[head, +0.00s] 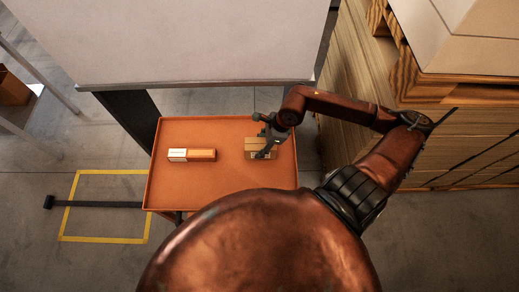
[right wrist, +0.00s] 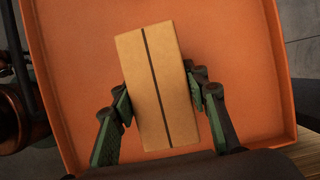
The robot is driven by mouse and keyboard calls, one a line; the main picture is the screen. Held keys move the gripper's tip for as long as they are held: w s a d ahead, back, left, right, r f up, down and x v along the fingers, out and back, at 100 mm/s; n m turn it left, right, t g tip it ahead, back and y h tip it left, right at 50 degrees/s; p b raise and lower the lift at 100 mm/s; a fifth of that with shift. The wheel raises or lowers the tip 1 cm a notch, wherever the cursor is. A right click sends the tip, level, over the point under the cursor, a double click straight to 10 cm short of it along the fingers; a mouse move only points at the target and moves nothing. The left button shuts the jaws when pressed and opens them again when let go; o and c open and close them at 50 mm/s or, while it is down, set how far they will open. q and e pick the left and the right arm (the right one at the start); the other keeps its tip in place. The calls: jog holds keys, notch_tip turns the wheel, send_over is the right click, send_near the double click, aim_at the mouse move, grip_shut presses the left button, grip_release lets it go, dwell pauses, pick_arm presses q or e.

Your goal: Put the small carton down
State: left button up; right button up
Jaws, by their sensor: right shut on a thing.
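The small carton (right wrist: 158,88) is a tan box with a dark stripe along its top. In the head view the small carton (head: 254,143) is at the right part of the orange tray (head: 220,189). My right gripper (head: 266,148) comes down on it from above. In the right wrist view the fingers of my right gripper (right wrist: 160,98) are on both long sides of the carton, shut on it. The carton is over the orange tray surface (right wrist: 75,75); I cannot tell whether it touches. My left gripper is not in view.
A white and orange block pair (head: 201,155) lies on the tray's left part, apart from the carton. The tray's middle and front are clear. A white panel (head: 190,45) stands behind the tray. Stacked boards and a pallet (head: 430,95) stand at the right.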

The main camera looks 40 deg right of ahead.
jog(key=shift+w+f, duration=0.15)
jog(key=shift+f, duration=1.5)
jog(key=o, duration=1.3)
jog(key=shift+f, duration=0.1)
jog(key=p+v, duration=0.1)
jog(key=v, duration=1.1)
